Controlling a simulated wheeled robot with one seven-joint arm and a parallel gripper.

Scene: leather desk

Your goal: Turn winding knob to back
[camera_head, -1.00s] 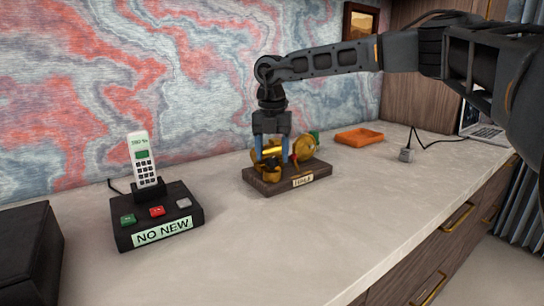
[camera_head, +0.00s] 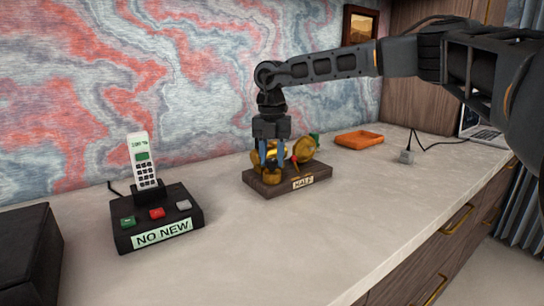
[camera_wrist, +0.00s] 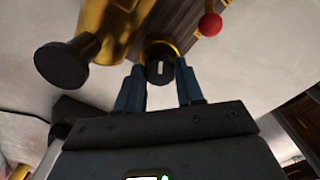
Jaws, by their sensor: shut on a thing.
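The winding knob (camera_wrist: 159,70) is a short gold cylinder with a dark top and a white mark. In the wrist view it sits between the two blue fingertips of my gripper (camera_wrist: 160,86). In the head view the knob (camera_head: 271,174) is at the front left of a brass device on a dark wooden base (camera_head: 318,181). My gripper (camera_head: 269,158) points down over it, shut on it, and the fingers partly hide it. A label (camera_head: 303,183) on the base front appears to read HALF.
A white cordless phone (camera_head: 142,160) stands on a black base (camera_head: 157,215) with coloured buttons to the left. The desk front is clear.

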